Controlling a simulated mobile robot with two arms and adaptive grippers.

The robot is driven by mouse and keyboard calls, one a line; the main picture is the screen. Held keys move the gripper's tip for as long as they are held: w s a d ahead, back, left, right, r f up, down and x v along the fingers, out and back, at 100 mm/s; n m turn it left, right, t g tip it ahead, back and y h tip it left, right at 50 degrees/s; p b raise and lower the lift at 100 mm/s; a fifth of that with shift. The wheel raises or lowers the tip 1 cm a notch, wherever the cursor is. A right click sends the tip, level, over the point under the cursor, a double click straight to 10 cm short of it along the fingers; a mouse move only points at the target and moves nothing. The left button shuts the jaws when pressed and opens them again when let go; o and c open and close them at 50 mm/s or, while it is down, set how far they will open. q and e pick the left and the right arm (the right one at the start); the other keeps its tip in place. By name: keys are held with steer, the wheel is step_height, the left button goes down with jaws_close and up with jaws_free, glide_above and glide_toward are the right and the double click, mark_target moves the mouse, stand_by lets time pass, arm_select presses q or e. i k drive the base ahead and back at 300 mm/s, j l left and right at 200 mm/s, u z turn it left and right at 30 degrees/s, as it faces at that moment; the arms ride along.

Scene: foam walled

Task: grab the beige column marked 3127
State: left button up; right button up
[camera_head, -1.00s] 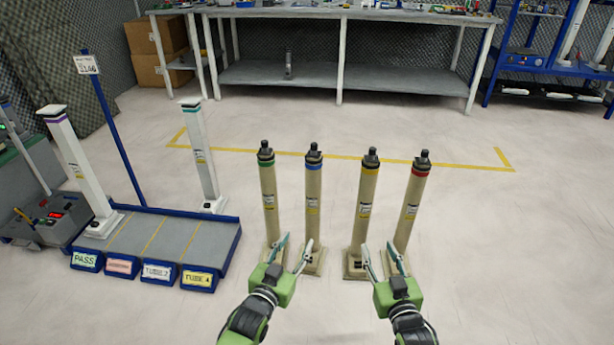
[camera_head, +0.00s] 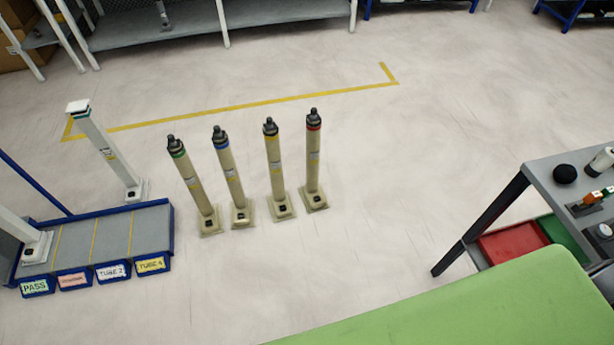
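Several beige columns stand upright in a row on the floor near the middle of the head view. From left to right they are a green-banded column (camera_head: 194,186), a blue-banded column (camera_head: 231,176), a column with a dark cap and yellowish band (camera_head: 275,169) and a red-banded column (camera_head: 313,160). Each has a black cap, a small label and a square beige base. The labels are too small to read, so I cannot tell which is 3127. Neither of my grippers is in view.
A blue-edged rack (camera_head: 172,238) with labelled slots and white columns (camera_head: 108,150) stands at left. A grey table (camera_head: 552,178) with red and green trays is at right. A green surface (camera_head: 470,310) fills the lower right. Floor around the columns is clear.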

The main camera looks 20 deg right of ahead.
mark_target(313, 198)
steer(key=i+l+u, duration=0.3)
steer(key=l, duration=0.3)
steer(key=i+l+u, duration=0.15)
steer(key=i+l, duration=0.15)
steer(key=i+l+u, duration=0.15)
steer(key=l, duration=0.2)
steer(key=i+l+u, duration=0.15)
steer(key=l, duration=0.2)
steer(key=i+l+u, duration=0.15)
steer(key=l, duration=0.2)
steer(key=i+l+u, duration=0.2)
steer(key=l, duration=0.2)
steer(key=l+u, duration=0.2)
steer(key=l, duration=0.3)
steer(key=l+u, duration=0.15)
steer(key=l, duration=0.35)
steer(key=l+u, duration=0.2)
steer(key=l, duration=0.3)
steer(key=l+u, duration=0.15)
steer(key=l, duration=0.35)
steer(key=k+l+u, duration=0.2)
steer(key=l, duration=0.25)
steer(key=l+u, duration=0.2)
steer(key=l, duration=0.3)
steer(key=k+l+u, duration=0.15)
steer(key=l, duration=0.3)
